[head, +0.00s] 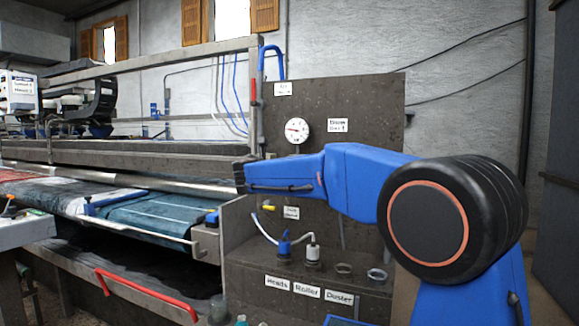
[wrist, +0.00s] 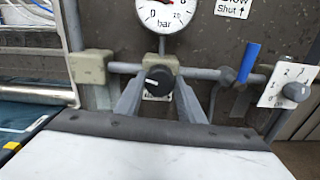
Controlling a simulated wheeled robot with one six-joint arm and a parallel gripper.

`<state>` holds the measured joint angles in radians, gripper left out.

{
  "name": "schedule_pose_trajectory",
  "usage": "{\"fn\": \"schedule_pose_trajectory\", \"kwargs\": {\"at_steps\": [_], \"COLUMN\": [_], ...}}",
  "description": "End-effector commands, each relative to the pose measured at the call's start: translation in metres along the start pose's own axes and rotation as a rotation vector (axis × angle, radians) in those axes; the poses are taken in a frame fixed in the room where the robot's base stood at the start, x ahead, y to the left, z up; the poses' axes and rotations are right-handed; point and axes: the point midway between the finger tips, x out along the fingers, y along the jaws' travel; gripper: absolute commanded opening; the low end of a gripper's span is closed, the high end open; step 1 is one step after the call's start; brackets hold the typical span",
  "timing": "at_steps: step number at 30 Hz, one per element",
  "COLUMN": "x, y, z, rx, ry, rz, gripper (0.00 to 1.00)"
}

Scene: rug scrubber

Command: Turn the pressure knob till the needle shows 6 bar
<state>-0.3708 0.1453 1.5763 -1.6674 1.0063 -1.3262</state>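The black pressure knob (wrist: 158,80) with a white pointer mark sits on a beige valve block below the gauge in the wrist view. My gripper (wrist: 160,92) is open, with one grey finger on each side of the knob. A gap shows beside each finger, though I cannot tell how far the tips reach past the knob. The round white gauge (head: 298,130) is on the dark panel in the head view; its needle points to the left, but the number is too small to read. The wrist view shows only the gauge's lower part (wrist: 166,14), marked "bar". My arm hides the knob in the head view.
A blue lever (wrist: 249,62) and a numbered selector dial (wrist: 295,91) are on the right in the wrist view. A grey pipe runs beside the knob. The red handle (head: 145,295) and the blue rug (head: 150,218) are at the left in the head view.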

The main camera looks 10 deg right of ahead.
Motion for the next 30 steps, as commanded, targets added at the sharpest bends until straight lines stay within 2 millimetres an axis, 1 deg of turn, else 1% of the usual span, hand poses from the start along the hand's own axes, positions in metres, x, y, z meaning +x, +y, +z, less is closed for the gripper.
{"fn": "schedule_pose_trajectory", "kwargs": {"at_steps": [8, 14, 30], "x": [-0.0002, -0.0003, -0.0003], "y": [-0.0001, -0.0002, -0.0006], "z": [-0.0002, -0.0003, -0.0008], "rx": [0.038, 0.146, 0.64], "ry": [0.0, 0.0, 0.001], "rz": [0.0, 0.0, -0.001], "gripper": [0.13, 0.13, 0.13]}}
